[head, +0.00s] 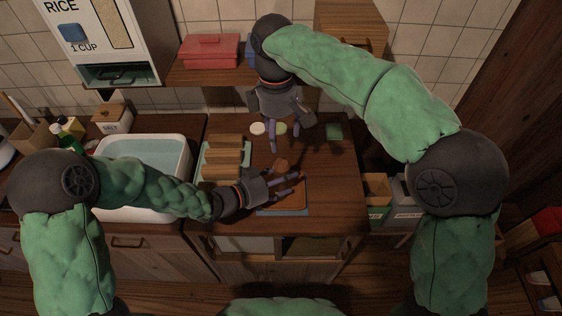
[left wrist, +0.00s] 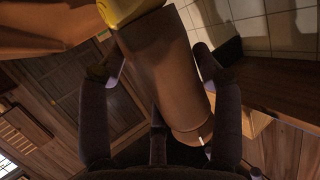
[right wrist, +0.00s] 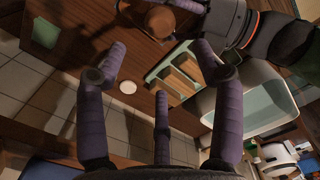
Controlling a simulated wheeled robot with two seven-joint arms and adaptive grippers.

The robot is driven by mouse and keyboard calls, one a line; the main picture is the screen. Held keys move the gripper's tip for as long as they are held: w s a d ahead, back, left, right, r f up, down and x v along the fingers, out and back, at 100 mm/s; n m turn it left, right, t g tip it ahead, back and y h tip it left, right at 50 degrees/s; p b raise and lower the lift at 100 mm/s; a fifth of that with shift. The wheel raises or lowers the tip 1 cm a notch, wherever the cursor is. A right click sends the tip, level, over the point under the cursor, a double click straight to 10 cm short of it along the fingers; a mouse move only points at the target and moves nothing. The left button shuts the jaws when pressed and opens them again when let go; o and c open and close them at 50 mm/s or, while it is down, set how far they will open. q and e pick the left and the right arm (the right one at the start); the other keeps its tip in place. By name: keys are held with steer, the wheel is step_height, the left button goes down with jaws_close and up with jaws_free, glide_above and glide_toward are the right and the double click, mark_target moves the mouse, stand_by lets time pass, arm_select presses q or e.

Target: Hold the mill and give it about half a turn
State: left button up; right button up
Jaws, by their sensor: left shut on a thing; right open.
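The mill is a brown wooden cylinder (left wrist: 168,75) with a yellow metal part at one end, filling the middle of the left wrist view. In the head view only a small brown part of it (head: 282,164) shows beside the left fingers. My left gripper (head: 288,186) is shut around its body; it appears upright over the counter. My right gripper (head: 284,138) is open and empty above and behind the mill, fingers pointing down. In the right wrist view the mill's round brown top (right wrist: 160,19) lies beyond the right fingers, apart from them.
A brown board (head: 291,197) lies by the left gripper. A pale green tray (head: 203,172) with wooden blocks stands left of it, next to a white sink basin (head: 187,160). A white disc (head: 257,128) and a green square (head: 333,132) lie behind.

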mark_target(281, 160)
step_height(281, 160, down, 10)
steer(key=n, duration=0.8)
steer(key=n+g+h, duration=0.1)
steer(key=n, duration=0.3)
steer(key=shift+s+d+f, duration=0.15)
steer(key=shift+f, duration=0.1)
steer(key=c, duration=1.2)
